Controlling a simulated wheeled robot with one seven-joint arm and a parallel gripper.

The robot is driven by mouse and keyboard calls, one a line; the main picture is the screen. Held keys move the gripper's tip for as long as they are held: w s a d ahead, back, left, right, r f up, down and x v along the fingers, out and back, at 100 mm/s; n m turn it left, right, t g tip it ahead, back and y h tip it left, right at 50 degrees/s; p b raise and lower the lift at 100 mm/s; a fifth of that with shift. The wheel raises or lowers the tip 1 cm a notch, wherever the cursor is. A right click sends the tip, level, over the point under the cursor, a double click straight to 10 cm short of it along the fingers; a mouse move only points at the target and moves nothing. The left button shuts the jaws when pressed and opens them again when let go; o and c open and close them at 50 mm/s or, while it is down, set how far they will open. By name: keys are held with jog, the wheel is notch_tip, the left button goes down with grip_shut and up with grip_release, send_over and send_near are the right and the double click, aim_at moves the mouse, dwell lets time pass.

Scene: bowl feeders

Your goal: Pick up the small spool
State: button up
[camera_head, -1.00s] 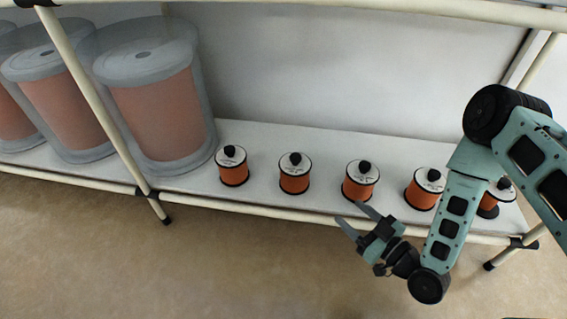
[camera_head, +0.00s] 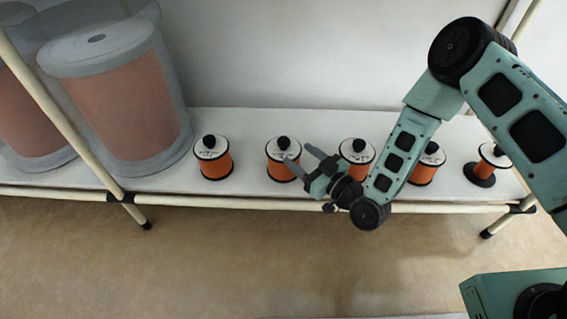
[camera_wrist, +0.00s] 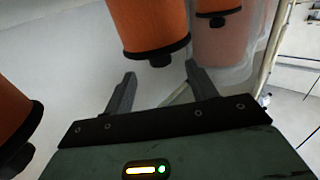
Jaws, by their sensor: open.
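Several orange spools with white tops and black knobs stand in a row on a white shelf (camera_head: 250,190). They include the leftmost (camera_head: 215,164), the second from left (camera_head: 277,168), the middle one (camera_head: 350,160), the fourth (camera_head: 424,173) and the rightmost (camera_head: 487,168), whose orange winding looks narrower. My gripper (camera_head: 302,158) is open and empty, its fingers pointing up-left by the second spool, overlapping its right side in the head view. In the wrist view, a spool (camera_wrist: 150,25) appears beyond the gap between my fingertips (camera_wrist: 160,75). I cannot tell contact.
Large translucent drums with orange windings (camera_head: 118,100) stand on the left of the shelf. A cream rail (camera_head: 240,203) runs along the shelf's front edge, and a slanted post (camera_head: 60,110) crosses at left. Another spool (camera_wrist: 12,105) shows at the wrist view's left. Floor in front is clear.

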aim_at(288, 145)
jog(key=b+x, duration=0.3)
jog(key=x, duration=0.2)
jog(key=shift+w, duration=0.1)
jog(key=shift+w+a+r, duration=0.15)
jog(key=shift+a, duration=0.1)
grip_shut()
dwell(1.1)
jog(key=shift+r, duration=0.1)
